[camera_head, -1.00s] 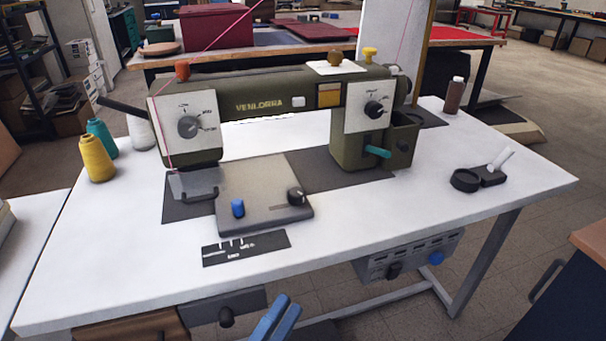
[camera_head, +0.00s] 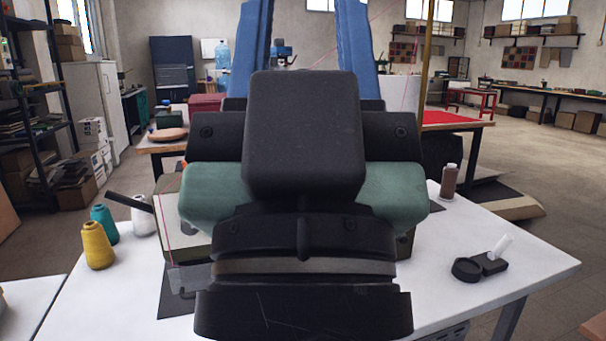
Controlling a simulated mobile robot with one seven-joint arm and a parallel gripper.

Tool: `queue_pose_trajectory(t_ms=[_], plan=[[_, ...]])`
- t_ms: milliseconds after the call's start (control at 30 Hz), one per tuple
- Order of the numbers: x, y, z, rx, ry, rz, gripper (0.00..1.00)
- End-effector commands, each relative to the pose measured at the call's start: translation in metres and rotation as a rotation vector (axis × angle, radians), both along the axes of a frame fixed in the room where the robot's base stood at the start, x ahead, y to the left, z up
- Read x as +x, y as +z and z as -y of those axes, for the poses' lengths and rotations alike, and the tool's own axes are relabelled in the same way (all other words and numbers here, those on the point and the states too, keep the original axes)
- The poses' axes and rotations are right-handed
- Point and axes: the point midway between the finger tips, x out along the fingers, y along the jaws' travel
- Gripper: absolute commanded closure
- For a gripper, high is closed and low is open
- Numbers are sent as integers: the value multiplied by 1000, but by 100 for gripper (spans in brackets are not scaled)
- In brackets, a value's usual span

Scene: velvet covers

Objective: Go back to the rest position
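My gripper (camera_head: 303,25) is raised in front of the camera, pointing up and away. Its two blue fingers stand wide apart, with the far room showing between them, and I see nothing held. Their tips reach the top edge of the picture. My dark wrist and gripper body fill the middle and hide most of the olive sewing machine (camera_head: 170,185) on the white table (camera_head: 95,300). Only parts of the machine's left end and a little of its right side show.
Yellow (camera_head: 97,246), teal (camera_head: 104,224) and white (camera_head: 143,216) thread cones stand at the table's left. A brown spool (camera_head: 449,182) stands back right. A small black holder (camera_head: 489,262) with a white stick and a round black dish (camera_head: 466,269) lie at right.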

Motion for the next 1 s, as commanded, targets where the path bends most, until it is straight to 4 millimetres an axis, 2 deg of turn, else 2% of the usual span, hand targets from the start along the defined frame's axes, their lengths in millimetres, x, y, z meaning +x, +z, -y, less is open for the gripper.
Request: queue_pose_trajectory(t_ms=[33, 167, 700, 833, 1000], plan=[[0, 24, 0, 0, 0, 0, 58], [0, 55, 0, 1, 2, 0, 58], [1, 219, -1, 0, 6, -2, 58], [1, 244, -1, 0, 6, -2, 58], [1, 256, -1, 0, 6, -2, 58]])
